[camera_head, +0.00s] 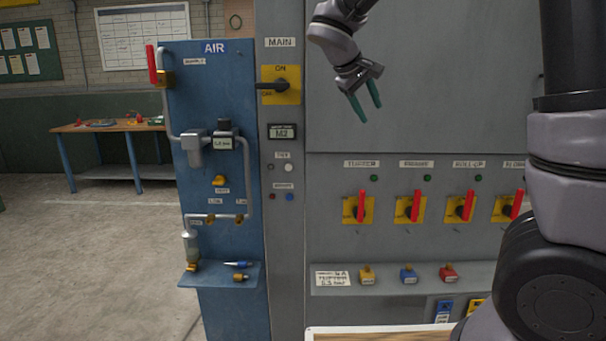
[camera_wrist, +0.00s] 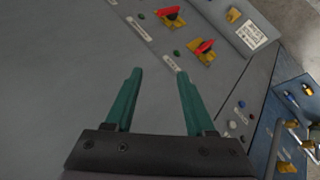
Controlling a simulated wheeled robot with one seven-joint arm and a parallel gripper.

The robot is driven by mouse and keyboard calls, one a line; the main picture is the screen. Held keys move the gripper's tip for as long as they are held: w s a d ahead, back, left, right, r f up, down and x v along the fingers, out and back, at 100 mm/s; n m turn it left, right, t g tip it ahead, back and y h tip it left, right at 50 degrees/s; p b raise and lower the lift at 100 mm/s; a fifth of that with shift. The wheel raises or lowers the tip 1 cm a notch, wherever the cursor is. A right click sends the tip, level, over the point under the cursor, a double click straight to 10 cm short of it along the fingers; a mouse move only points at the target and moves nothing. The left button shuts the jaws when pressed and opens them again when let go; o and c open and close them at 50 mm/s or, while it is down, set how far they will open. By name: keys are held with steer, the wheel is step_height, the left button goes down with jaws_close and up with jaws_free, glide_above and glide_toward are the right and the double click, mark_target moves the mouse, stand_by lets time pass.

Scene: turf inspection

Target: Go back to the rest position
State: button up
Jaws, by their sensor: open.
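My gripper (camera_head: 365,103) is in the upper middle of the head view, in front of the grey cabinet (camera_head: 440,110). Its two green fingers are apart and point down, with nothing between them. In the wrist view my gripper (camera_wrist: 158,85) also shows open and empty, with the grey cabinet face beyond the fingertips. The fingers appear clear of the red-handled switches (camera_head: 408,208), which sit lower on the cabinet.
A blue AIR panel (camera_head: 215,270) with pipes, a red lever and a small shelf stands at left. The MAIN switch (camera_head: 281,85) is beside it. A cabinet ledge (camera_head: 330,292) holds three coloured padlock-like items. A workbench (camera_head: 105,127) stands behind; floor at left is clear.

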steer(key=s+d+m+g+y, duration=0.2)
steer(key=s+d+m+y, duration=0.2)
steer(key=s+d, duration=0.55)
steer(key=s+r+m+t+y, duration=0.1)
steer(key=s+m+t+y, duration=0.2)
steer(key=s, duration=1.1)
steer(key=shift+a+m+y, duration=0.35)
steer(key=shift+m+y, duration=0.15)
steer(key=shift+m, duration=0.9)
steer(key=shift+r, duration=0.1)
